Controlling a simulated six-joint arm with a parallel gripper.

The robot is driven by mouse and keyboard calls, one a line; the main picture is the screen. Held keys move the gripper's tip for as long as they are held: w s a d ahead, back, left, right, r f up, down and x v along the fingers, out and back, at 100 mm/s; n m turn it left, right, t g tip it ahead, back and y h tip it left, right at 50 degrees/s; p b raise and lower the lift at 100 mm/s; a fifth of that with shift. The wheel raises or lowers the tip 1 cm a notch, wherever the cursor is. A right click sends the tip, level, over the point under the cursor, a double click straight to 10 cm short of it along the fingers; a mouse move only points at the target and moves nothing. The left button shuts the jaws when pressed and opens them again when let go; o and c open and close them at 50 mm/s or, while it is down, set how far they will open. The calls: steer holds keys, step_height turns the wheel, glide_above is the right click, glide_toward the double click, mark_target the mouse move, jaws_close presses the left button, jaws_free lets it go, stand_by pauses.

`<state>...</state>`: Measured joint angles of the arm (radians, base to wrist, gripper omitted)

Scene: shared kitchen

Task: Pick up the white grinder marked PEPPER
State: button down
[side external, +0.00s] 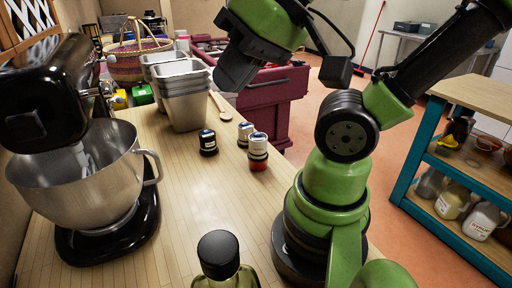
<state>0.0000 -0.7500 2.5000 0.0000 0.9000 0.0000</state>
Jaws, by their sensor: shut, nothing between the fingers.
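Three small containers stand upright close together on the wooden counter. One is black with a pale label (208,142), one is pale with a dark cap (245,134), and one is white on top with a reddish lower part (258,153). The lettering is too small to read, so I cannot tell which one is marked PEPPER. My gripper (236,72) is dark, shut and empty. It hangs in the air above and behind the containers in the picture, apart from them.
A stand mixer with a steel bowl (75,185) fills the counter's left. Stacked metal pans (185,100) and a wooden spoon (220,106) lie behind the containers. A dark-capped bottle (220,258) stands in front. Bare counter lies between the bottle and containers.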

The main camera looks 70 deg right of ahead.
steer(key=shift+c, duration=1.7)
jaws_free()
